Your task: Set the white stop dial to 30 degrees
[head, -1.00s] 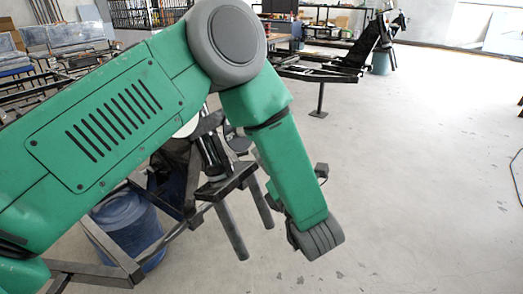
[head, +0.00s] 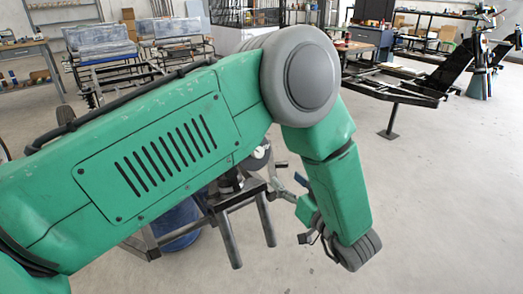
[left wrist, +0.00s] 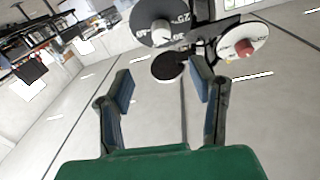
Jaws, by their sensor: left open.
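In the left wrist view, a dark round dial plate (left wrist: 152,12) with white markings and a white knob (left wrist: 161,31) stands at the top centre. A white disc (left wrist: 250,38) with a red knob (left wrist: 243,47) is to its right. I cannot read the dial's setting. My left gripper (left wrist: 161,82) is open and empty; its blue-padded fingers are apart, below the white knob in the picture. In the head view, my left gripper (head: 288,187) shows small beside the dark suspension frame (head: 238,190). My green arm hides most of the dials there. The right gripper is not in view.
Two dark prongs (head: 266,220) jut from the frame near my wrist. A blue drum (head: 180,228) stands behind my arm. A black stand (head: 400,92) is at the upper right.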

